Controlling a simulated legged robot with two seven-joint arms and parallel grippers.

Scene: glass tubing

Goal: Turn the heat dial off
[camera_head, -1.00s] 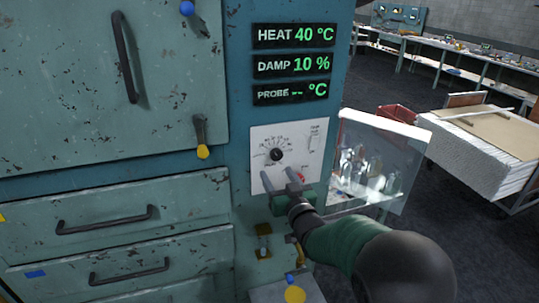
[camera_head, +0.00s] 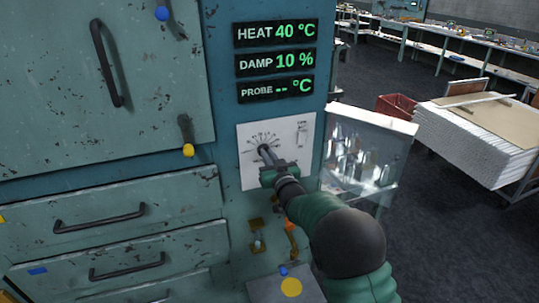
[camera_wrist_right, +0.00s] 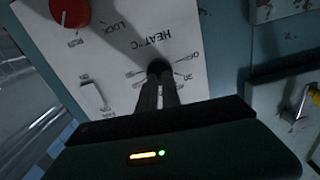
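The heat dial is a small dark knob with a printed scale on a white panel (camera_head: 306,160). In the head view my right gripper (camera_head: 264,150) is at the dial and covers most of it. In the right wrist view the dial (camera_wrist_right: 158,67) shows at the tips of my right gripper's two fingers (camera_wrist_right: 159,88). The fingers are close together, with their tips on the knob. The panel carries the words HEAT °C and OFF near the dial. A display (camera_head: 277,32) reads HEAT 40 °C. My left gripper is not in view.
A red knob (camera_wrist_right: 70,10) sits near the word LOCK, beside a pale switch (camera_wrist_right: 93,95). A clear-fronted box of glassware (camera_head: 365,155) stands right of the panel. Drawers (camera_head: 120,215) with dark handles are left. A yellow-tipped lever (camera_head: 187,145) sticks out left of the panel.

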